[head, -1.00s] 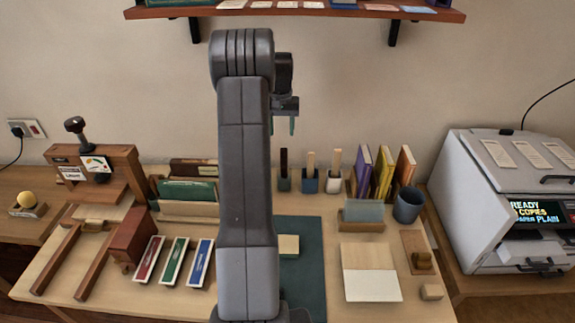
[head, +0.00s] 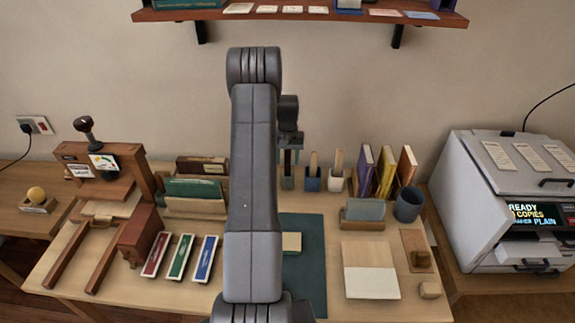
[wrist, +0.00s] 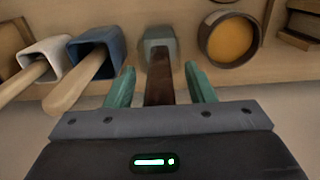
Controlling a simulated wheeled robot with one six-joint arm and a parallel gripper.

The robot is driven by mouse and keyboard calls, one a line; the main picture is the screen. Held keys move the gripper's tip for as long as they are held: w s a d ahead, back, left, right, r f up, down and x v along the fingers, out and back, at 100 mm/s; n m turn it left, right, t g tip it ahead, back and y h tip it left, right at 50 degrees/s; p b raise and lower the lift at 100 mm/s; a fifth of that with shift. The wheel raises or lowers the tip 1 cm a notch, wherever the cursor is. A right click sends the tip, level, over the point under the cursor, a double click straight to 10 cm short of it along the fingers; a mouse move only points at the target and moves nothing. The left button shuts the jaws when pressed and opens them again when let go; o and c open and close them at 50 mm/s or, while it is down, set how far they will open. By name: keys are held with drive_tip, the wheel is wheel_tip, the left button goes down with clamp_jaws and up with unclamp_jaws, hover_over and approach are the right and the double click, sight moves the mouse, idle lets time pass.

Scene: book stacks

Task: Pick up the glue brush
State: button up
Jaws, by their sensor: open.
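Three small pots stand in a row at the back of the table, each with one upright handle. I cannot tell by looks which handle is the glue brush. The dark brown handle (wrist: 160,82) rises from the grey-green pot (wrist: 158,45). The blue pot (head: 312,184) and the white pot (head: 335,183) hold pale wooden handles. My gripper (wrist: 159,72) is open, its green fingers on either side of the dark handle, with gaps showing. In the head view my gripper (head: 288,160) is over the grey-green pot (head: 287,183) and hides most of the dark handle.
A round container with amber contents (wrist: 231,40) stands beside the grey-green pot. Upright books (head: 385,172) and a dark cup (head: 408,205) stand to the right. A green mat (head: 305,265) lies in front. My arm hides part of the table.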

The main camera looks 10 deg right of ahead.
clamp_jaws()
